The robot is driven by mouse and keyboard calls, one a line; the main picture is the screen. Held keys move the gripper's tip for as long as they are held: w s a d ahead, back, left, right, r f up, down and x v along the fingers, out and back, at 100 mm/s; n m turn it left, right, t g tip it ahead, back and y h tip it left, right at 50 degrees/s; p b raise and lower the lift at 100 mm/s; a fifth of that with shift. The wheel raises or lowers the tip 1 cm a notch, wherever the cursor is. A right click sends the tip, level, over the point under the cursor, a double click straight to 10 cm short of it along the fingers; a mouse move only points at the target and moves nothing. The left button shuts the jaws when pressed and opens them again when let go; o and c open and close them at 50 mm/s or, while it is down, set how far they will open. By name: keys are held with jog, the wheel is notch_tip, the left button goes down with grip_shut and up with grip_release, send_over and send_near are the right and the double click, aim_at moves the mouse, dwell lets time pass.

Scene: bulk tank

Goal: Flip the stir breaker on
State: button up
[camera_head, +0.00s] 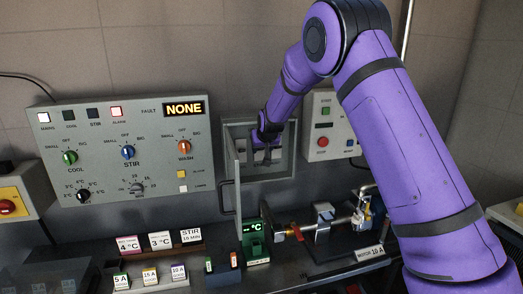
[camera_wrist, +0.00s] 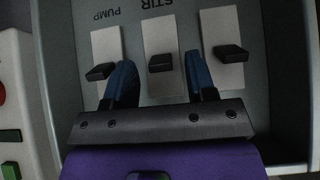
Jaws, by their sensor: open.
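The stir breaker (camera_wrist: 161,63) is a black lever on a white plate under the label STIR in the wrist view. It is the middle lever of three inside a grey breaker box (camera_head: 287,140). My gripper (camera_wrist: 159,62) is open and empty. Its two blue fingers are on either side of the stir lever; whether they touch it cannot be told. The label appears upside down. All three levers sit at a similar height on their plates, and no on or off mark can be read. In the head view my gripper (camera_head: 265,157) reaches into the box and hides the levers.
The pump lever (camera_wrist: 101,72) is left of the left finger, and another lever (camera_wrist: 232,53) is right of the right finger. The box door (camera_head: 237,185) stands open. A start/stop box (camera_head: 323,125) is close on the right. A control panel (camera_head: 120,150) reads NONE.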

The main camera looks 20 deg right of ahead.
jog(key=v, duration=0.9)
jog(key=shift+s, duration=0.15)
jog(key=shift+r, duration=0.1)
